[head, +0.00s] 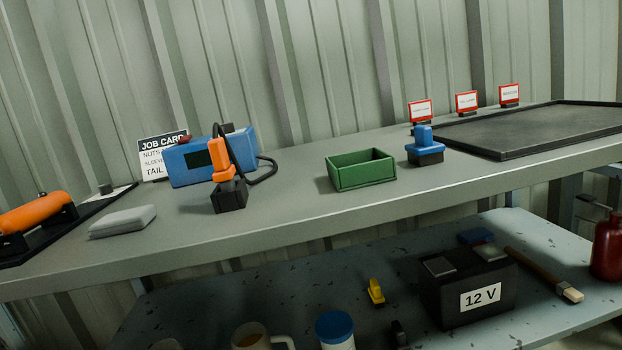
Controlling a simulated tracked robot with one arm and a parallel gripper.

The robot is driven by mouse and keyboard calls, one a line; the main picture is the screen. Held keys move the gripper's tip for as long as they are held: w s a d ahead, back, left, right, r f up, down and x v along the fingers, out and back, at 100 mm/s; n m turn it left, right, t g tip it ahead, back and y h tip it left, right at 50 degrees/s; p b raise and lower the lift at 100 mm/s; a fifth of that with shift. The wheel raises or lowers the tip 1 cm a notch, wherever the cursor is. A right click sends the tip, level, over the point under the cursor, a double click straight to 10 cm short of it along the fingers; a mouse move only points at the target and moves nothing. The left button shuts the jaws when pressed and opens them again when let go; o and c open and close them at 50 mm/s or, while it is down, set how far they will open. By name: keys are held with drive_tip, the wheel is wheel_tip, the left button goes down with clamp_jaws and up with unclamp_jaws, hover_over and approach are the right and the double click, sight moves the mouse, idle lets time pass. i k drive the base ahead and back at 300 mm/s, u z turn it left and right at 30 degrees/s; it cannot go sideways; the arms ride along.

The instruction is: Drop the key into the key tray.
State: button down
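A small green open-topped tray (363,184) stands on the grey workbench, right of the middle in the head view. It carries no readable label, and its inner floor is mostly hidden by its front wall. A wide, low black tray (545,127) lies at the right end of the bench. I cannot tell from any label which one is the key tray. I cannot make out a key anywhere. My gripper is not in view, so whether it holds anything is hidden.
A blue device (207,158) with an orange handset (219,157) stands left of the green tray; a blue-topped block (425,147) stands right of it. A grey pad (122,221) and orange cylinder (33,212) are farther left. The lower shelf holds a 12 V battery (468,285).

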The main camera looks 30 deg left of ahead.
sight(365, 174)
drive_tip(key=z, duration=0.05)
drive_tip(key=i, duration=1)
drive_tip(key=u, duration=0.05)
